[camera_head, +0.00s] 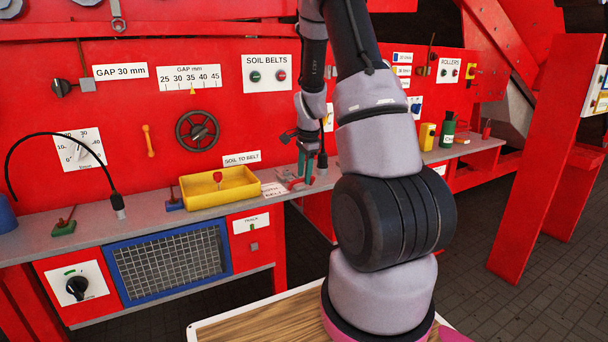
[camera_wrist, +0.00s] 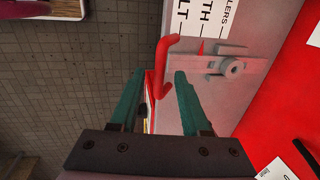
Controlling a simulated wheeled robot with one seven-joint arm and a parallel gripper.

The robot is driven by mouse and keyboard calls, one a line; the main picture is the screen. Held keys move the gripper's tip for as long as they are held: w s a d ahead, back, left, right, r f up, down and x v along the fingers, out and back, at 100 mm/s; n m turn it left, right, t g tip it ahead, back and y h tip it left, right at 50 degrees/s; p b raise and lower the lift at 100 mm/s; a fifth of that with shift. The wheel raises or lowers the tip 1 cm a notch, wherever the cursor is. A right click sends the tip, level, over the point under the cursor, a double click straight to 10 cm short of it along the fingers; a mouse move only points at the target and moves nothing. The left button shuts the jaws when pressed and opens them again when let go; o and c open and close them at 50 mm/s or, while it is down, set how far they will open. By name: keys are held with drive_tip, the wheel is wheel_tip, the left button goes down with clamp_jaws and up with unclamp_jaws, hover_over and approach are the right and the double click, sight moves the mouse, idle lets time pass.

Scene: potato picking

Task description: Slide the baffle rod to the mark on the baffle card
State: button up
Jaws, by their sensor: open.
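In the wrist view a red bent rod (camera_wrist: 162,66) lies ahead of my gripper (camera_wrist: 159,74), its lower end showing between the two teal fingers. The fingers are apart and not closed on it; I cannot tell how deep it sits between them. A grey slide bar with a round knob (camera_wrist: 232,67) and a small red pointer (camera_wrist: 201,48) lies to the right of the rod. A white card with black lettering (camera_wrist: 207,18) is beside the pointer, partly cut off. In the head view my gripper (camera_head: 298,178) is low by the bench edge, right of a lettered card (camera_head: 273,189). No baffle mark is readable.
A yellow tray (camera_head: 220,199) stands on the grey bench (camera_head: 150,212) left of my gripper. A black gooseneck cable (camera_head: 85,143) and a blue-framed mesh panel (camera_head: 168,262) are further left. A yellow box (camera_head: 427,136) and green bottle (camera_head: 448,128) stand on the right. My arm hides part of the red panel.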

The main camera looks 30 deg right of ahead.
drive_tip(key=shift+f, duration=0.25)
clamp_jaws()
idle(1.4)
